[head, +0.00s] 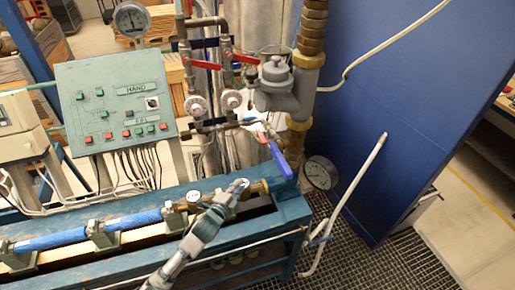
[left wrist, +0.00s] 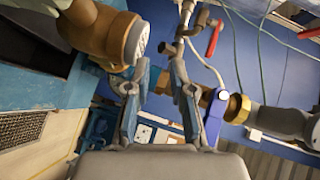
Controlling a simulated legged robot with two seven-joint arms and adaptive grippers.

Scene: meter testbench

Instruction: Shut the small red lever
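Two red levers, left (head: 207,64) and right (head: 246,58), sit on the upright pipes above two round meters. A smaller red part (head: 262,138) shows beside the blue lever (head: 278,158); I cannot tell its full shape. In the left wrist view a red lever (left wrist: 214,39) stands on a thin pipe beyond the fingers, and the blue lever (left wrist: 214,116) is right of them. My left gripper (head: 240,186) is low over the blue bench, left of and below the blue lever. In the left wrist view the gripper (left wrist: 159,78) is open, with nothing between its fingers.
A green control panel (head: 115,100) stands at left. A grey valve body (head: 282,88) and pressure gauge (head: 320,173) are close on the right. Blue-covered pipes (head: 133,219) run along the bench (head: 293,211). A blue wall (head: 410,100) bounds the right.

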